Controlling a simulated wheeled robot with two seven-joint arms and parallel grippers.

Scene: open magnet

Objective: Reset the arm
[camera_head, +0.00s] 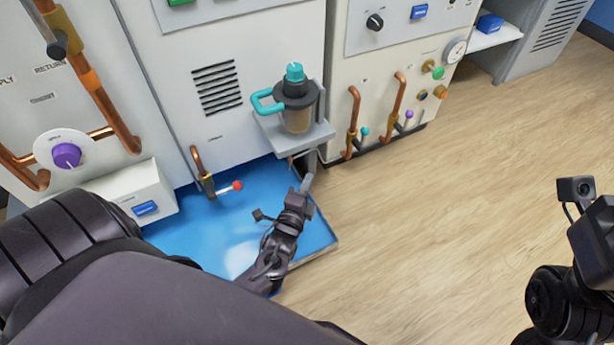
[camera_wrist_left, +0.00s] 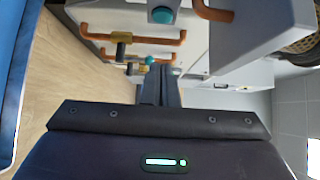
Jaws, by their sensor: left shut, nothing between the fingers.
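My left gripper (camera_head: 307,183) reaches down over the blue tray in the head view, just below the small grey shelf that holds a jug. Its fingers are shut and empty, and they also show closed together in the left wrist view (camera_wrist_left: 160,86). The fingertips are near the shelf's underside; whether they touch anything is unclear. My right arm shows only in part at the right edge of the head view, over the floor, and its fingers are out of the picture.
The jug (camera_head: 297,100) with a teal handle stands on the shelf (camera_head: 322,134). A red-tipped valve lever (camera_head: 228,189) sticks out above the blue tray (camera_head: 187,235). Copper pipes (camera_head: 398,98) run on the right-hand cabinet. Wooden floor (camera_head: 450,200) at the right is clear.

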